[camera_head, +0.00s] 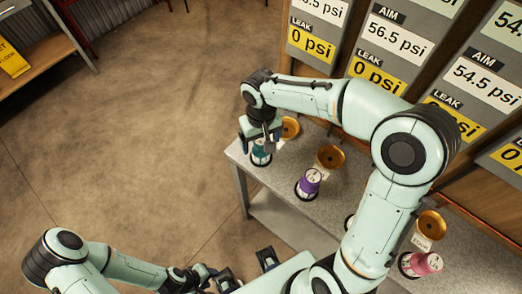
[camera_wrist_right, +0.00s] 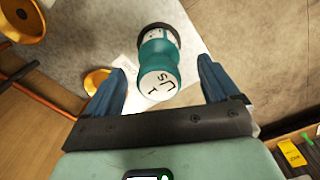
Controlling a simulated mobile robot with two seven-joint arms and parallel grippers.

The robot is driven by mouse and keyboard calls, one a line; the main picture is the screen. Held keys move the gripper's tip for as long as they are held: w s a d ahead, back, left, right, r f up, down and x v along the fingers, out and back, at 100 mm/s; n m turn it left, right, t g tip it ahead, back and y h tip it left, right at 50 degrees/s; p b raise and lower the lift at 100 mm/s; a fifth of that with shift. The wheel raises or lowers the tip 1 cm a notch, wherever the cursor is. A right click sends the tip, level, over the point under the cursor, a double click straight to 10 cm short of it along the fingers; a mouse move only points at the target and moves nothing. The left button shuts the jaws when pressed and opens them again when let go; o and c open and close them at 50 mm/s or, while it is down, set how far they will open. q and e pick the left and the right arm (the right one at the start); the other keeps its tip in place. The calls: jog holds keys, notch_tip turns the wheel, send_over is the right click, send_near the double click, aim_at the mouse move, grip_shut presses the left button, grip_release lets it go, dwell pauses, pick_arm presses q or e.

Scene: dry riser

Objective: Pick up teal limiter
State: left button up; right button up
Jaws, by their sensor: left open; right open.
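The teal limiter (camera_head: 261,153) stands near the far left corner of the grey bench (camera_head: 272,182) in the head view, partly hidden by my right gripper (camera_head: 262,134). In the right wrist view the teal limiter (camera_wrist_right: 159,62) shows its white marked top, lying between the two open blue fingers of my right gripper (camera_wrist_right: 168,84). A gap shows on both sides of it, and the fingers do not visibly touch it. My left gripper (camera_head: 248,268) is open and empty at the lower middle of the head view, away from the limiter.
A purple limiter (camera_head: 309,182) and a pink limiter (camera_head: 424,263) stand farther along the bench. Brass fittings stand behind them, one (camera_head: 290,128) close beside the teal limiter. Grey panels with psi labels (camera_head: 398,42) rise behind the bench. Open floor lies left.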

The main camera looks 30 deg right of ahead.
aim_at(259, 156)
notch_tip(259, 156, down, 5)
jog(key=shift+w+d+r, duration=0.1)
jog(key=shift+r, duration=0.1)
jog(key=shift+c, duration=0.4)
jog(key=c, duration=1.3)
jog(key=shift+r, duration=0.15)
